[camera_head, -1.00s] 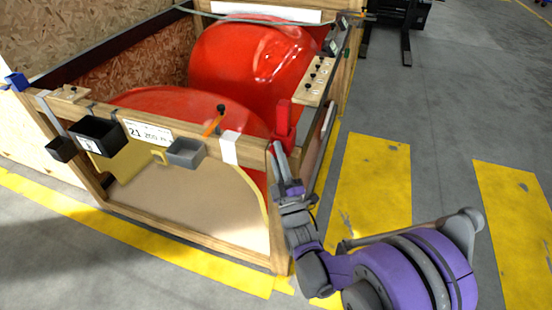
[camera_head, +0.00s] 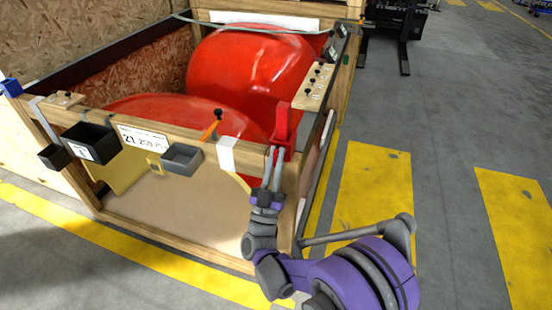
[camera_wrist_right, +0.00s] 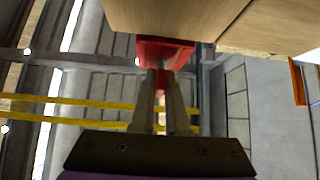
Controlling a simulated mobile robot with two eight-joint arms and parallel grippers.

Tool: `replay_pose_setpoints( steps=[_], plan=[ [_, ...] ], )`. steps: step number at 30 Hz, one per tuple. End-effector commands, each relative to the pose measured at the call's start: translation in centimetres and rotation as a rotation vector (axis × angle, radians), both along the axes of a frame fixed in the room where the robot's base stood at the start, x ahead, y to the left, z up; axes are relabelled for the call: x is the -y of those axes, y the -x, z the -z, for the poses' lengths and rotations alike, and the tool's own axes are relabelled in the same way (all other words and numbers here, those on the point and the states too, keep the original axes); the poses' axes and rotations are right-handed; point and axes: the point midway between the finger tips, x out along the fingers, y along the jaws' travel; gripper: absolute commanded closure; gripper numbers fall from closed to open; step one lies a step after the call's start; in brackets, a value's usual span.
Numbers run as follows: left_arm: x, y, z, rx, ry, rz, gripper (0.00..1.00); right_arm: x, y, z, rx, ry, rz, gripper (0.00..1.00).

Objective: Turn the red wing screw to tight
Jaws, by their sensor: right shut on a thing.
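A red clamp (camera_head: 283,124) sits upright on the front right corner of the wooden crate's rim (camera_head: 252,154). In the right wrist view the clamp's red body (camera_wrist_right: 150,48) shows under the wood, with a narrow red wing screw (camera_wrist_right: 161,77) below it. My right gripper (camera_head: 272,156) is at the crate corner, just under the clamp; in its wrist view the two fingers (camera_wrist_right: 161,95) stand on either side of the wing screw and are shut on it. The fingertips partly hide the screw. My left gripper is not in view.
Large red nosecones (camera_head: 250,70) fill the crate. An orange clamp (camera_head: 210,130), a grey bin (camera_head: 182,158) and a black bin (camera_head: 90,142) are along the front rim. A board with black knobs (camera_head: 314,84) lies on the right rim. Floor to the right is open.

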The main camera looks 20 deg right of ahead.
Motion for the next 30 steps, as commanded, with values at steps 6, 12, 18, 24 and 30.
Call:
replay_pose_setpoints(
  steps=[6,12,18,24,30],
  plan=[
    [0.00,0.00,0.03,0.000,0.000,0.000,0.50,-0.03,0.01,-0.06,0.027,-0.039,-0.001,1.00],
    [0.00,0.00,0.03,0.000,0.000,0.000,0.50,-0.02,0.00,-0.07,0.033,-0.047,-0.001,1.00],
    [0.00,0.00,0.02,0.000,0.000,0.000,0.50,-0.02,0.00,-0.09,0.034,-0.046,-0.001,1.00],
    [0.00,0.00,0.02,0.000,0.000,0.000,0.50,-0.02,0.00,-0.09,0.033,-0.045,-0.001,0.61],
    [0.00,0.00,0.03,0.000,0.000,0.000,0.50,0.00,0.00,-0.06,0.032,-0.045,0.000,0.57]
  ],
)
